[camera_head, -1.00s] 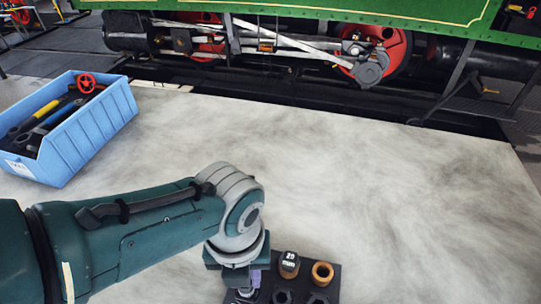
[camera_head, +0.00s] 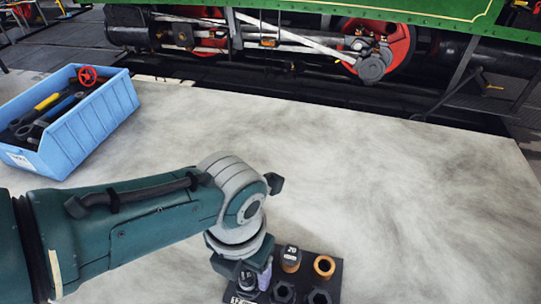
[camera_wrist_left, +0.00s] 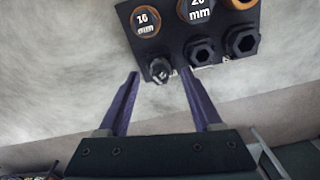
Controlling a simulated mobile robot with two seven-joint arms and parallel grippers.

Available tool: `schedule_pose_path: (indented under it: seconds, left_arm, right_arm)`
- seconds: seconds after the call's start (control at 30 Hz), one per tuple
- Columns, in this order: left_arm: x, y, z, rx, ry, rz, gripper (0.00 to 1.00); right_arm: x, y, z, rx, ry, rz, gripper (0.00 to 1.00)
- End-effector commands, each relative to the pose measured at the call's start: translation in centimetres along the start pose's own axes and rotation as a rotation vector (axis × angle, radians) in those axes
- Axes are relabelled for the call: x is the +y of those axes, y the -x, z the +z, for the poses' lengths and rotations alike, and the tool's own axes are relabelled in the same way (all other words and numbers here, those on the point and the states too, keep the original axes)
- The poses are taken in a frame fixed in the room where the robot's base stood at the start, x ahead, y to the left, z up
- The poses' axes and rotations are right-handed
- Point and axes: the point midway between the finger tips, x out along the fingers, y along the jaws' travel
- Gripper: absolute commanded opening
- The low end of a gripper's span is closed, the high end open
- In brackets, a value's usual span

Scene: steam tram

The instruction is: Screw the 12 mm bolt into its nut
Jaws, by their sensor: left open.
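A black block (camera_head: 333,284) holds the bolts and hex parts at the bottom of the head view. A small grey part (camera_wrist_left: 160,70) sits at its corner in the left wrist view; a white "12" marking (camera_head: 242,300) shows near this corner in the head view. I cannot tell from this whether the part is the bolt or its nut. My left gripper (camera_wrist_left: 160,75) is open, its two purple fingers apart with the small part between their tips in the picture. Whether they reach down around it is unclear. My right gripper is not in view.
A 20 mm bolt (camera_head: 290,259) and a bronze ring (camera_head: 324,266) stand close by. A 16 mm bolt (camera_wrist_left: 146,20) and black hex parts (camera_wrist_left: 200,51) crowd the left gripper. A blue tool crate (camera_head: 95,127) stands far left. The pale tabletop (camera_head: 400,190) is otherwise clear.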

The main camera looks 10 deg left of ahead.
Motion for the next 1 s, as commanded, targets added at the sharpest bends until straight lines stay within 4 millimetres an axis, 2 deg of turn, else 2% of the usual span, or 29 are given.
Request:
schedule_pose_path:
  seconds: [0.03, 0.13, 0.47, 1.0]
  left_arm:
    - [0.0, 0.0, 0.0, 0.000, 0.000, 0.000, 0.66]
    - [0.0, 0.0, 0.0, 0.000, 0.001, 0.000, 0.76]
    - [0.0, 0.3, 0.0, 0.000, 0.001, 0.000, 0.76]
    - [0.0, 4.5, 0.0, 0.001, 0.002, 0.001, 0.76]
  right_arm:
    - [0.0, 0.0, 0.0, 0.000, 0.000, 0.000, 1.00]
    - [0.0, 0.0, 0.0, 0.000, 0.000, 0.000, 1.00]
    - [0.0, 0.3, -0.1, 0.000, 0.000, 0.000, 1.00]
    - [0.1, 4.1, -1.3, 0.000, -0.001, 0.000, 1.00]
